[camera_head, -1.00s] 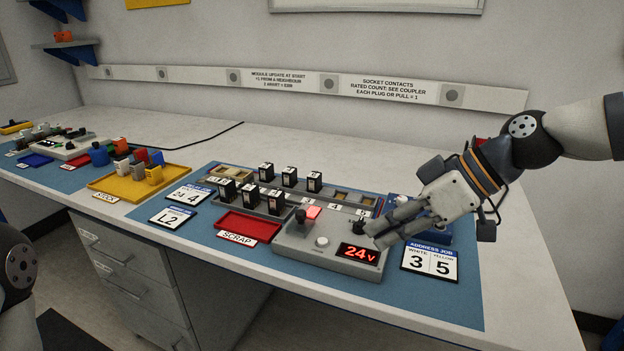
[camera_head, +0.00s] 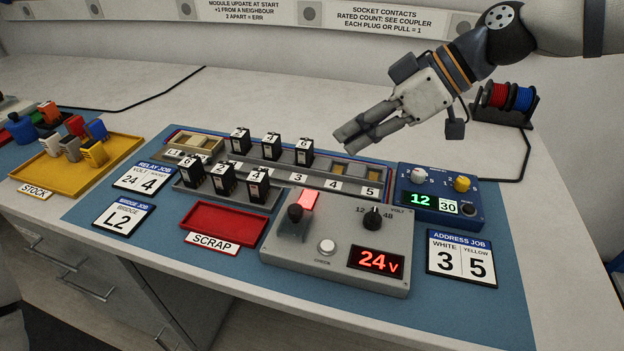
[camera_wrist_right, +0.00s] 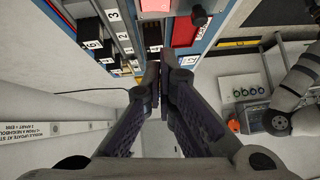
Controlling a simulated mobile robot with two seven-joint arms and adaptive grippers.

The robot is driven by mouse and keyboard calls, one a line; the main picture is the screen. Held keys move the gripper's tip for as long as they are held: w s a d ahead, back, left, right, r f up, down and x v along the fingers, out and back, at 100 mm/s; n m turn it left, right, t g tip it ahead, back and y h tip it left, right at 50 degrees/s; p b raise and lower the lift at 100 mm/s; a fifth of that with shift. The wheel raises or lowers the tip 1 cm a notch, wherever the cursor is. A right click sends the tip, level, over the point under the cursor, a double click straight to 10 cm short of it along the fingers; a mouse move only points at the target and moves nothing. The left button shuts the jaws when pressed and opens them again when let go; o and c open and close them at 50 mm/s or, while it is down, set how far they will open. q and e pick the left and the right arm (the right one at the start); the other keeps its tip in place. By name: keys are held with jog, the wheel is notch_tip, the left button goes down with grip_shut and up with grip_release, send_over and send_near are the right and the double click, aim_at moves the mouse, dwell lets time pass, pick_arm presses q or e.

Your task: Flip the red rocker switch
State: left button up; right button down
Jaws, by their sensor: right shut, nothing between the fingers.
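The red rocker switch (camera_head: 309,201) glows pinkish red on the grey control box (camera_head: 283,250), near its back left. In the right wrist view a glowing red patch, seemingly the switch (camera_wrist_right: 155,5), is cut by the top edge. My right gripper (camera_head: 345,139) is shut and empty. It hangs in the air behind and to the right of the switch, over the back of the module rack, apart from the box. Its closed fingertips (camera_wrist_right: 158,72) also show in the right wrist view. My left gripper is out of view.
The box also carries a black knob (camera_head: 295,213), a volt dial (camera_head: 373,217), a check button (camera_head: 326,247) and a 24V display (camera_head: 380,262). Black modules (camera_head: 223,180) stand upright behind the red scrap tray (camera_head: 215,218). A blue unit (camera_head: 440,205) stands right.

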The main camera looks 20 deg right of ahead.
jog(key=b, duration=0.1)
send_over(312, 199)
jog(key=f, duration=0.7)
jog(key=shift+w+f, duration=0.1)
jog(key=shift+w, duration=0.15)
notch_tip(312, 199, down, 2)
jog(key=shift+s+f, duration=0.1)
jog(key=shift+s, duration=0.05)
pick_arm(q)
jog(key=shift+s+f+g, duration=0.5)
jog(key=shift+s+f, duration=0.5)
pick_arm(e)
jog(key=shift+f, duration=0.4)
